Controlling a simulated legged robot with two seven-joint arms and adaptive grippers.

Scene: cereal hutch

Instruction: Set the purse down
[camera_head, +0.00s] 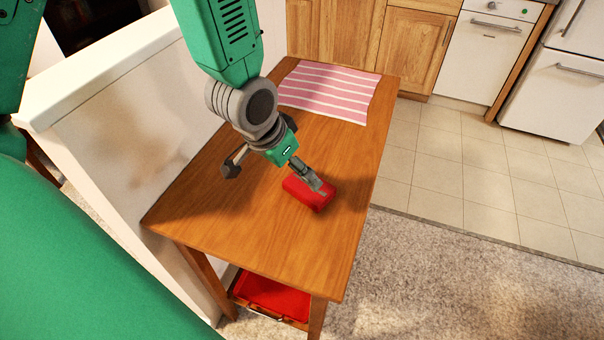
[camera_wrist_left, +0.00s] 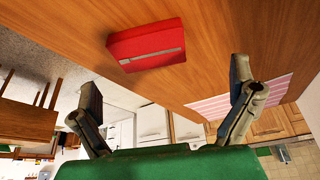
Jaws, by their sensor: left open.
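The red purse (camera_head: 303,198) lies on the wooden table (camera_head: 265,246), right of its middle. In the left wrist view the purse (camera_wrist_left: 146,46) shows flat against the wood, with a pale strip along one side. My left gripper (camera_head: 276,180) is open above the table. One finger overlaps the purse in the head view, and the other is spread out to the left. In the left wrist view both fingers stand wide apart with nothing between them, and the purse is beyond their tips. My right gripper is not in view.
A pink striped cloth (camera_head: 326,91) covers the table's far end. A white half wall (camera_head: 113,138) runs along the table's left side. A red item (camera_head: 272,294) is on the shelf below. Wooden cabinets (camera_head: 337,27) stand behind. The table's near end is clear.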

